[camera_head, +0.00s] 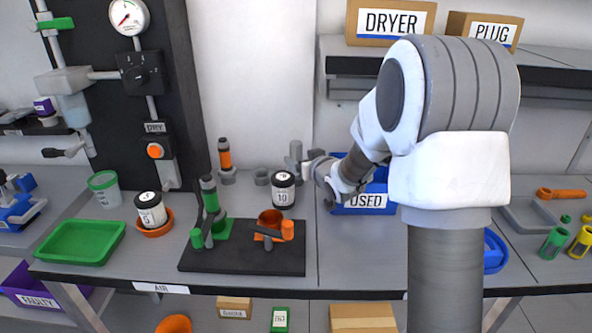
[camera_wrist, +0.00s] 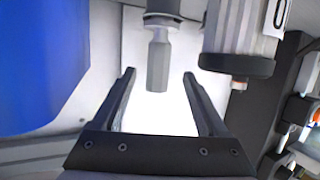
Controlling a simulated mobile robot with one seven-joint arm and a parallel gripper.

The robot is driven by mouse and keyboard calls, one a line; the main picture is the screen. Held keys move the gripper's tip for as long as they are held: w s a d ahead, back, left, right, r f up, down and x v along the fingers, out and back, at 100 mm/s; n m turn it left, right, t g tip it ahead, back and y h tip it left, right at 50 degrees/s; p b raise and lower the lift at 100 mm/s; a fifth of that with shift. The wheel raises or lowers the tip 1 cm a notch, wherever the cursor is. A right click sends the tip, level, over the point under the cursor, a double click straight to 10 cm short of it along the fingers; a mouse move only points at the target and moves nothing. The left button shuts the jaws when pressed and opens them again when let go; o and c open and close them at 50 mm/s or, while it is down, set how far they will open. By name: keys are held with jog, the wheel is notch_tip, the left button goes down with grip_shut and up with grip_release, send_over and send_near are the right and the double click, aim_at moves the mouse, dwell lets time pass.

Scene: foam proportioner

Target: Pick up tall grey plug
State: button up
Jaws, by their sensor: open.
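The tall grey plug (camera_head: 295,151) stands upright at the back of the bench, behind the white jar marked 10 (camera_head: 283,192). In the wrist view the plug (camera_wrist: 157,66) shows upside down, centred in the gap between the fingertips, with clear space on both sides. My gripper (camera_head: 305,164) comes in from the right, close to the plug. In the wrist view my gripper (camera_wrist: 159,73) is open, with nothing held. I cannot tell whether the plug is between the fingertips or just beyond them. The plug's lower part is partly hidden in the head view.
The blue USED bin (camera_head: 366,203) sits just right of my gripper. A dark board (camera_head: 225,258) with green and orange fittings lies in front.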

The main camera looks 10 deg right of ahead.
aim_at(298, 154)
jog(key=shift+r+b+x, duration=0.15)
jog(key=shift+b+x, duration=0.05)
jog(key=shift+x, duration=1.15)
jog(key=shift+r+b+x, duration=0.1)
jog(key=shift+b+x, duration=0.1)
jog(key=shift+x, duration=1.1)
jog(key=shift+w+d, duration=0.1)
grip_shut()
